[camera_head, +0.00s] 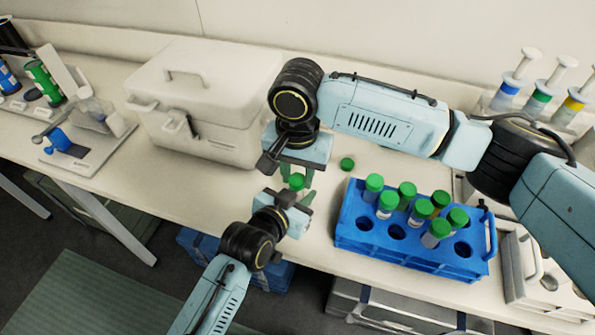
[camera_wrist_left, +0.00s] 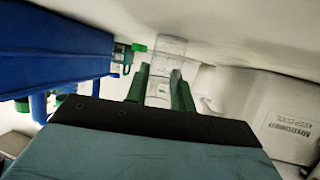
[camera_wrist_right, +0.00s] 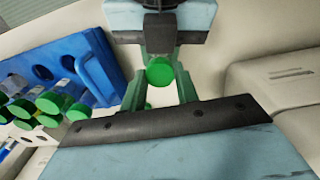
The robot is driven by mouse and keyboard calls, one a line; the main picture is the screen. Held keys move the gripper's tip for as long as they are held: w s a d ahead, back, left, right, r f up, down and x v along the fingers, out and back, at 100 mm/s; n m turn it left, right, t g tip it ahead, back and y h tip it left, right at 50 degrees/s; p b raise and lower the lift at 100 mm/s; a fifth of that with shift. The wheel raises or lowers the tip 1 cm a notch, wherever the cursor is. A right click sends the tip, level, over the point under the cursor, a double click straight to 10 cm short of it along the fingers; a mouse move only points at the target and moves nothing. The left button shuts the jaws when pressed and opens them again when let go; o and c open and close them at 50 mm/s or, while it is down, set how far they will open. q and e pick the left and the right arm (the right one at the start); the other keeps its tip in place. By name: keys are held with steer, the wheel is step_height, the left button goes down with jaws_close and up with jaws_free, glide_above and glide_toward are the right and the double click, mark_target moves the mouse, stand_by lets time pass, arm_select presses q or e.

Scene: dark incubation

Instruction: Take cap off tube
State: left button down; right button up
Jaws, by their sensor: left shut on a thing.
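A clear tube (camera_wrist_left: 158,92) is held upright between the fingers of my left gripper (camera_wrist_left: 160,82), which is shut on it. Its green cap (camera_head: 296,181) faces up in the head view and also shows in the right wrist view (camera_wrist_right: 160,72); the left wrist view hides it. My right gripper (camera_wrist_right: 160,80) points down from above, open, its fingers apart on either side of the cap. I cannot tell whether they touch it. A loose green cap (camera_head: 347,164) lies on the table, behind and right of the held tube.
A blue rack (camera_head: 365,240) with several green-capped tubes stands to the right. A white cooler box (camera_head: 200,100) stands at the back left. A device (camera_head: 85,150) sits further left. Syringe-like items (camera_head: 540,85) stand at the back right. Bare table lies around the loose cap.

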steer(key=shift+c, duration=0.9)
steer(key=shift+n, duration=1.7)
steer(key=o, duration=1.1)
